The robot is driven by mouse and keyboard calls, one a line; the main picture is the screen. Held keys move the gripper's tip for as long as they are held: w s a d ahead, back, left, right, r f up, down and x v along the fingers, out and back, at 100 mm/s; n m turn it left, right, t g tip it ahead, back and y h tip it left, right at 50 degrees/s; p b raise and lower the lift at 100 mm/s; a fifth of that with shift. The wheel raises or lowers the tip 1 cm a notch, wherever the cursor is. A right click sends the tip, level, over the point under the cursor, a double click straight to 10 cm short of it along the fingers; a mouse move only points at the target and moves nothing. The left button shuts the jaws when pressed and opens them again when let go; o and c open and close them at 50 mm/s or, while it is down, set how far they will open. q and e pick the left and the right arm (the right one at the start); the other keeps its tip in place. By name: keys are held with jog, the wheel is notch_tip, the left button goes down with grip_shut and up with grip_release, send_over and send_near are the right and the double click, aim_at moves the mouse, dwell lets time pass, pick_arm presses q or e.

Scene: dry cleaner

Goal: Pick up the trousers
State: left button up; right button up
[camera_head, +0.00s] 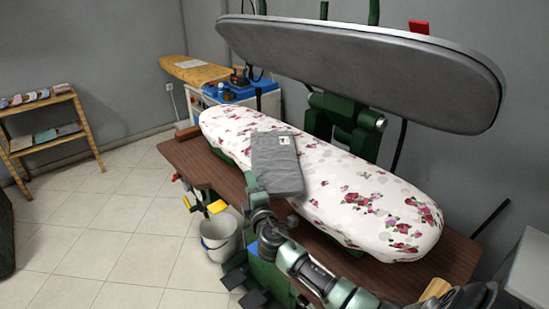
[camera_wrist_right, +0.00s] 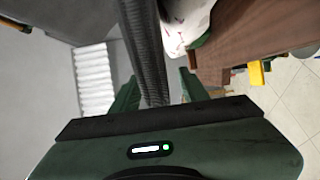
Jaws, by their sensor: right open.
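The trousers (camera_head: 277,158) are a folded grey bundle with a small white label, lying across the floral padded board (camera_head: 350,190) in the head view. Their near end reaches the board's front edge. My right gripper (camera_head: 251,181) is at their lower left corner, with its arm coming from the bottom right. In the right wrist view my right gripper (camera_wrist_right: 158,92) has its two green fingers apart. A dark woven strip (camera_wrist_right: 143,45) runs between them. It looks like the trousers' cloth seen edge-on, and I cannot tell if it touches a finger. My left gripper is not in view.
A large grey press plate (camera_head: 370,70) hangs raised over the board. A brown wooden table (camera_head: 195,155) lies under it. A white bucket (camera_head: 220,240) stands on the floor by the table. A shelf (camera_head: 50,130) stands at the left, with open tiled floor between.

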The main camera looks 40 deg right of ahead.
jog(key=shift+w+d, duration=0.1)
jog(key=shift+w, duration=0.35)
grip_shut()
jog(key=shift+f, duration=0.1)
dwell(1.0)
